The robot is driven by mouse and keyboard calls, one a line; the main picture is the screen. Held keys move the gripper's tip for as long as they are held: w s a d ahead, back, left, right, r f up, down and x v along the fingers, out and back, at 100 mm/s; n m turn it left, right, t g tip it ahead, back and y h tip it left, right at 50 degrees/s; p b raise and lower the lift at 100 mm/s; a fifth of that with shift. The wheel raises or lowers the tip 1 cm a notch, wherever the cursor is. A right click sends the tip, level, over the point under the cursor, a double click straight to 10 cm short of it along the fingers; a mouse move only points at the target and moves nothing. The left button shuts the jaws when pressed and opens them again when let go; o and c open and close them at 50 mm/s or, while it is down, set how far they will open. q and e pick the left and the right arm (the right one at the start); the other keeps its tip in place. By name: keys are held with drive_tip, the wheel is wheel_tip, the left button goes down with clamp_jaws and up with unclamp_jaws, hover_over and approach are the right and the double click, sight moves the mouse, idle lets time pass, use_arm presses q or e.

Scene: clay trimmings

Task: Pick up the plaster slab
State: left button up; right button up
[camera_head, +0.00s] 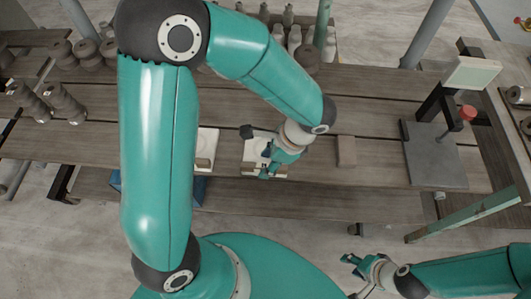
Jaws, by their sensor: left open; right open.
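A pale, whitish slab (252,152) lies near the front edge of the wooden table. My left gripper (267,167) is open and points down over this slab, covering its right part. Whether the fingers touch it I cannot tell. A second whitish slab (206,146) lies to its left, partly hidden behind my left arm. Which of the two is the plaster slab I cannot tell for sure. My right gripper (353,267) is open and empty, low in front of the table, over the floor.
A brownish block (346,151) lies right of my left gripper. A grey board (435,155) with an upright stand is further right. Stacked brown pots (64,103) stand at the left, and pale bottles (294,38) at the back. The wooden table (370,130) is bare between block and board.

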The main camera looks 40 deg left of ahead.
use_arm(q)
drive_tip(key=shift+x, duration=1.1)
drive_tip(key=shift+s, duration=0.1)
clamp_jaws()
